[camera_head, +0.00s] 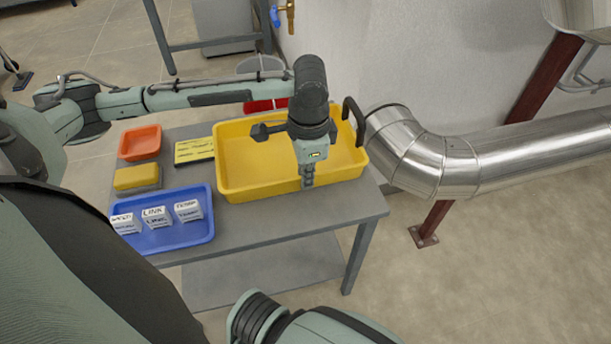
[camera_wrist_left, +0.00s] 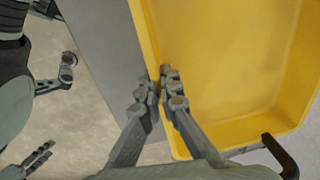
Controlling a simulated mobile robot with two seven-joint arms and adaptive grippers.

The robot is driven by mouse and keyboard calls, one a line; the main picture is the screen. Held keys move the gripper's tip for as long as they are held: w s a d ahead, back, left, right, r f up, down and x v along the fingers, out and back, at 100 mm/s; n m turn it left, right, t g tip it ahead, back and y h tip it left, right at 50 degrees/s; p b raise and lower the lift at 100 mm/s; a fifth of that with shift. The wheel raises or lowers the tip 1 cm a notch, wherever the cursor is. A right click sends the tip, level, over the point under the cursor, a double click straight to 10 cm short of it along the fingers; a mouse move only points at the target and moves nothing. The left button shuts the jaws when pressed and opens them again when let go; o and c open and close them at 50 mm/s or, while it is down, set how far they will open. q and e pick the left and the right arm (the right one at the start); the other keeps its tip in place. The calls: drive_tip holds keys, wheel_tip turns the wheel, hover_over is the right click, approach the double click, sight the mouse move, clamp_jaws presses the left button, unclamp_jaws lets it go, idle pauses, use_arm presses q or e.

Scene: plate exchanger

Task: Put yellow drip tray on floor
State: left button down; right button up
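The yellow drip tray (camera_head: 235,165) lies on the grey table (camera_head: 270,226), with its long near side along the table's front edge. A black loop handle (camera_head: 353,112) stands at its right end. My left gripper (camera_head: 307,182) points down at the near rim. In the left wrist view its fingers (camera_wrist_left: 163,80) are close together on the rim of the tray (camera_wrist_left: 220,60), one on each side. My right gripper (camera_wrist_left: 58,112) shows at the left of the left wrist view, its fingers spread and empty, over the floor.
A blue tray (camera_head: 180,237) with small labelled boxes, a yellow sponge (camera_head: 137,178), an orange tray (camera_head: 140,143) and a yellow-black pad (camera_head: 194,150) share the table. A large metal pipe (camera_head: 450,165) runs right of it. The floor (camera_head: 440,290) at the front right is clear.

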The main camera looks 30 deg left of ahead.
use_arm(q)
drive_tip(key=c, duration=2.2)
unclamp_jaws()
drive_tip(key=shift+f, duration=0.15)
drive_tip(key=o, duration=0.5)
